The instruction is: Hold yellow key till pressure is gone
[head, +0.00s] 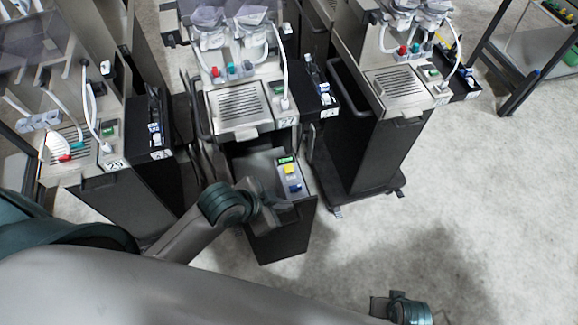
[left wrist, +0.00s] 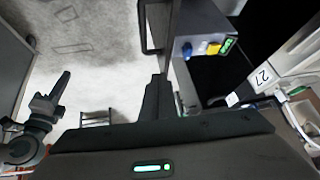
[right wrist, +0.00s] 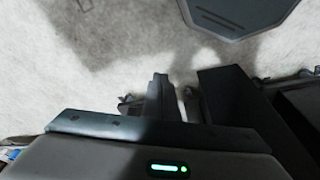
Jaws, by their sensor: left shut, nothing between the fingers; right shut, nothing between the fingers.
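The yellow key (head: 289,169) sits on a small panel on the pulled-out lower unit of the middle dispenser, between a lit green display (head: 286,160) and a blue key (head: 294,188). The left wrist view also shows the yellow key (left wrist: 213,48), right of the fingers. My left gripper (head: 277,196) is shut and empty, just left of the panel; it looks apart from the yellow key. Its shut fingers (left wrist: 158,82) show in the left wrist view. My right gripper (head: 378,306) is shut and empty, low over the floor; its fingers (right wrist: 158,80) show in its wrist view.
The middle dispenser (head: 240,105), labelled 27, has a grille and tubes above the pulled-out unit (head: 285,238). Dispensers stand left (head: 100,200) and right (head: 375,150) of it. A shelf frame (head: 520,95) is at the far right. The floor (head: 460,190) is clear at right.

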